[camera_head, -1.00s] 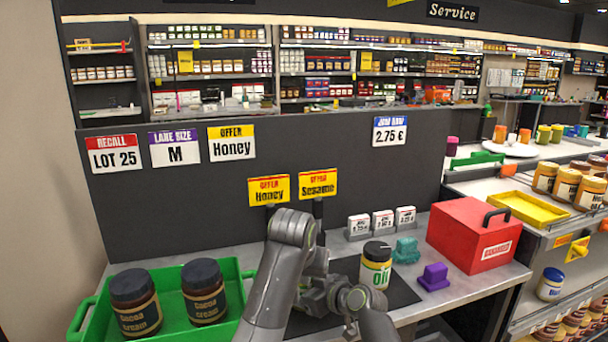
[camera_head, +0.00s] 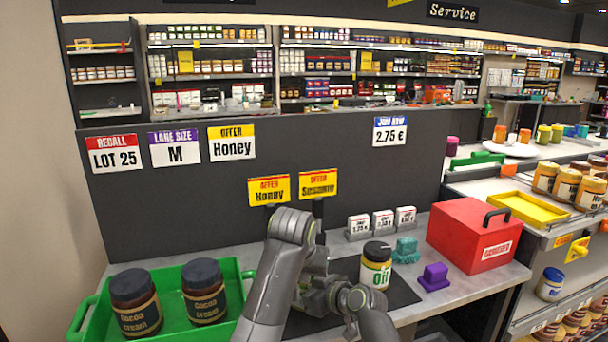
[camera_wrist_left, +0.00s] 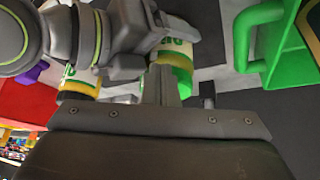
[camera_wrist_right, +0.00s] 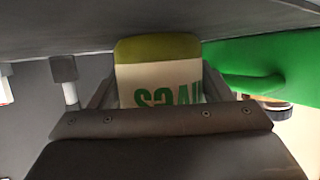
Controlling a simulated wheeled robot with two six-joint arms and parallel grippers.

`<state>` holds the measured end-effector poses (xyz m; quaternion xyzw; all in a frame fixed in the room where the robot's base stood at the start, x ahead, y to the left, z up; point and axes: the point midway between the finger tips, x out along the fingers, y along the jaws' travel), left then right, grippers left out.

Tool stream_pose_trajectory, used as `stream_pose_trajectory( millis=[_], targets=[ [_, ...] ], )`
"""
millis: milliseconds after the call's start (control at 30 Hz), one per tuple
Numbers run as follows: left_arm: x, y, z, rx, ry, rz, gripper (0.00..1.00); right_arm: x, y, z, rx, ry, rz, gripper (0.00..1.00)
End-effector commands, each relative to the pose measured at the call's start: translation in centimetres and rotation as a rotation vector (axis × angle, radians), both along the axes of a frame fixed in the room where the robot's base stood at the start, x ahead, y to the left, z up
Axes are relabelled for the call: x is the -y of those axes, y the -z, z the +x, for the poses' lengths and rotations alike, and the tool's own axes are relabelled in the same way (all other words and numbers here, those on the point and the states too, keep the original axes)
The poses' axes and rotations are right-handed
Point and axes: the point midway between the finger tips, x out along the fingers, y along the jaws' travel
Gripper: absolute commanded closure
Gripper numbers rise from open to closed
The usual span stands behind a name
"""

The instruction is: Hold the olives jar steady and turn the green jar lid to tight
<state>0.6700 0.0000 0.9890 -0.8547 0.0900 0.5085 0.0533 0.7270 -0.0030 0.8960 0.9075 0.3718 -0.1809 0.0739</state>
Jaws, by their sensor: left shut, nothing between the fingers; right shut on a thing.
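The olives jar shows in the right wrist view (camera_wrist_right: 157,52), upside down in the picture, with an olive-green end and a white label with green letters. My right gripper (camera_wrist_right: 158,92) is shut on its sides. In the left wrist view the jar (camera_wrist_left: 183,50) shows beside the right gripper, with the green lid (camera_wrist_left: 176,68) on its near end. My left gripper (camera_wrist_left: 163,78) is shut and empty, its fingertips close to the lid; whether they touch is unclear. In the head view my left gripper (camera_head: 318,297) hides the jar and lid.
An oil jar (camera_head: 376,266) with a dark lid stands right of the grippers on the dark mat (camera_head: 402,292). A green crate (camera_head: 170,278) with two cocoa cream jars is at left.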

Motion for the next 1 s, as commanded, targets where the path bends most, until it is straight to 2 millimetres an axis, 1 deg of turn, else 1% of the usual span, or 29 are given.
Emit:
stream_pose_trajectory(
  millis=[267,1000],
  targets=[
    [-0.4,0.0,0.1,0.004,-0.002,0.0,1.0,-0.1,-0.1,0.0,0.002,-0.001,0.001,0.66],
    [-2.4,-0.1,0.6,0.007,-0.004,0.002,1.0,0.0,-0.1,0.0,0.002,-0.002,0.0,0.66]
  ],
)
